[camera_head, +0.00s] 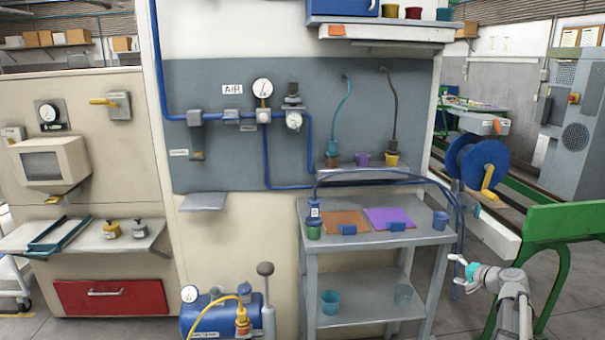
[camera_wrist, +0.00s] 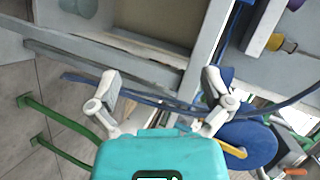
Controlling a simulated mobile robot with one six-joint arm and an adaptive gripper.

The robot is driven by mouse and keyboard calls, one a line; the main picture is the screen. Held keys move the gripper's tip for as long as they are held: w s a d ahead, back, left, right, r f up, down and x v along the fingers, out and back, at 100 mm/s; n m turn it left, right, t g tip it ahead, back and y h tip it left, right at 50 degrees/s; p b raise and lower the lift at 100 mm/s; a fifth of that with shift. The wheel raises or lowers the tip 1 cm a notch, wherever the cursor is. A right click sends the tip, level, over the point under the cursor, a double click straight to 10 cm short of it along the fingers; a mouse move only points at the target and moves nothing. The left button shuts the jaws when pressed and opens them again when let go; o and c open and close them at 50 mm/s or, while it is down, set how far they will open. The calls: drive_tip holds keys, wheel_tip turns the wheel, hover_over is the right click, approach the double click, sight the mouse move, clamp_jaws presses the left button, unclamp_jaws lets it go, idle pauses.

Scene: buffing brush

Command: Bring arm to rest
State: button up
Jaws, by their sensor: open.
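My gripper (camera_head: 458,270) is at the lower right in the head view, to the right of the grey metal cart (camera_head: 368,242). In the wrist view its two light fingers (camera_wrist: 160,100) stand wide apart with nothing between them. The gripper is open and empty. The arm behind it comes up from the bottom right of the head view. No brush can be made out clearly in either view.
The cart's top holds an orange mat (camera_head: 345,222), a purple mat (camera_head: 392,218) and small cups. A blue reel (camera_head: 483,165) and a green frame (camera_head: 560,225) stand at the right. A blue air tank (camera_head: 215,318) is on the floor.

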drive_tip(key=s+a+f+n+g, duration=0.2)
drive_tip(key=s+a+f, duration=0.1)
drive_tip(key=a, duration=0.4)
drive_tip(key=s+a+f+n+g, duration=0.2)
drive_tip(key=a+f+g, duration=0.1)
drive_tip(key=a, duration=0.4)
drive_tip(key=s+a+f+n+g, duration=0.2)
drive_tip(key=s+a, duration=0.1)
drive_tip(key=a, duration=0.5)
drive_tip(key=s+a+f+n+g+h, duration=0.2)
drive_tip(key=s+a+n+g+h, duration=0.1)
drive_tip(key=s+a, duration=0.3)
drive_tip(key=s+a+f+n+g+h, duration=0.2)
drive_tip(key=s+a+g+h, duration=0.15)
drive_tip(key=s, duration=0.45)
wheel_tip(320, 180, up, 20)
drive_tip(key=p, duration=2)
drive_tip(key=shift+t+y, duration=0.35)
drive_tip(key=shift+t, duration=0.1)
